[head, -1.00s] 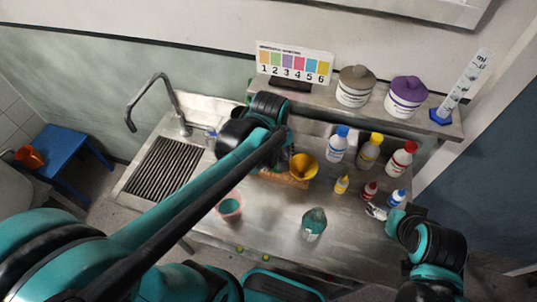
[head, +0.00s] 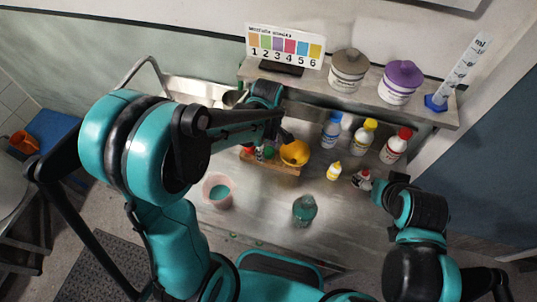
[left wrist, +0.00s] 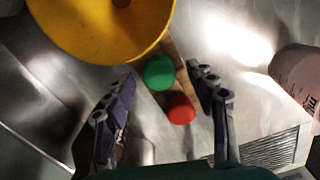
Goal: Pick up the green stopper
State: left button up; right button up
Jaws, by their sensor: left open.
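The green stopper (left wrist: 160,72) sits on a wooden rack (left wrist: 178,60) beside a red stopper (left wrist: 181,108) in the left wrist view. In the head view the green stopper (head: 268,153) shows small on the rack (head: 285,170), just below my left arm. My left gripper (left wrist: 164,84) is open and empty, its two fingers on either side of the green stopper as seen from above. I cannot tell the height gap. In the head view my left gripper (head: 284,136) is over the rack. My right gripper (head: 375,188) is at the right, its fingers mostly hidden.
A yellow funnel (head: 294,153) stands close beside the green stopper. Several capped bottles (head: 362,138) stand at the right, below a shelf with two jars (head: 346,71).

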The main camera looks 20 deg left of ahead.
aim_at(268, 150)
pick_arm(q)
jog(key=shift+f, duration=0.2)
jog(key=c, duration=1)
jog(key=shift+r, duration=0.1)
notch_tip(268, 150, up, 18)
jog(key=p, duration=0.4)
jog(key=shift+p, duration=0.4)
